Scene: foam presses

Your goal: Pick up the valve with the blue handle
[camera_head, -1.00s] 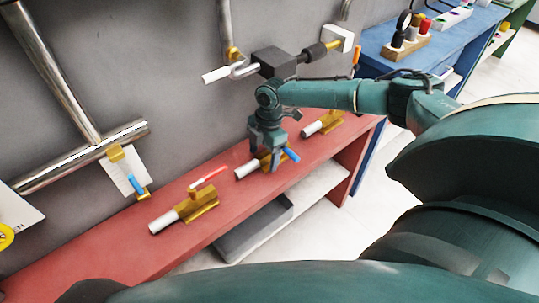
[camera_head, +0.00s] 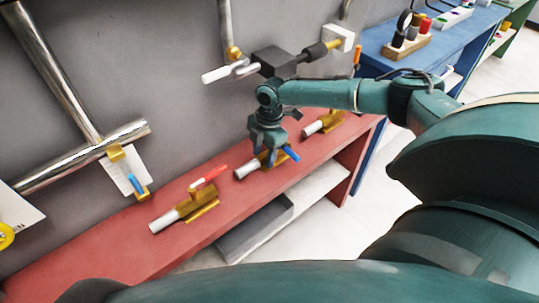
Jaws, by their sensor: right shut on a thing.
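The valve with the blue handle (camera_head: 291,153) lies on the red bench (camera_head: 130,240), between two other valves. It has a brass body and a white pipe end (camera_head: 244,171) pointing left. My right gripper (camera_head: 268,152) reaches down over it and is shut on its brass body, which the fingers partly hide. The blue handle sticks out to the right of the fingers. I cannot tell whether the valve is clear of the bench. My left gripper is not in view.
A red-handled valve (camera_head: 195,202) lies to the left and another brass valve (camera_head: 328,122) to the right. Pipes and a dark fitting (camera_head: 275,62) are on the grey wall close behind my arm. A grey tray (camera_head: 250,232) sits on the lower shelf.

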